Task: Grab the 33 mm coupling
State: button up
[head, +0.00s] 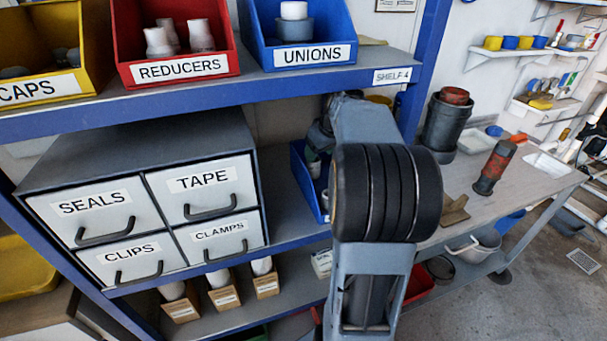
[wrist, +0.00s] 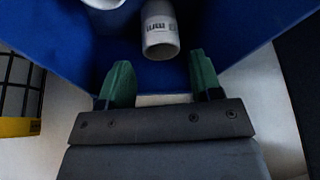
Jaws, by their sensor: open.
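In the wrist view a white cylindrical coupling (wrist: 161,30) stands out against a blue bin (wrist: 225,35). Dark print on it appears upside down and ends in "mm"; I cannot read the number surely. My gripper (wrist: 160,72) is open, with its green fingertips to the left and right of the coupling's near end and nothing clearly held. A second white part (wrist: 103,3) is cut off at the top left. In the head view my arm hides the gripper and much of a blue bin (head: 299,182) on the middle shelf.
The drawer unit (head: 145,205) stands left of that bin. Above, the upper shelf (head: 230,93) carries the caps, reducers and unions bins. A dark cylinder (head: 440,125) and a red-grey one (head: 494,167) stand on the bench to the right. A yellow-black item (wrist: 20,95) borders the wrist view.

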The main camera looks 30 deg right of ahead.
aim_at(313, 167)
jog(key=shift+x, duration=3.6)
jog(key=shift+w, duration=0.1)
jog(key=c, duration=0.7)
jog(key=shift+o, duration=0.2)
jog(key=shift+r, duration=0.15)
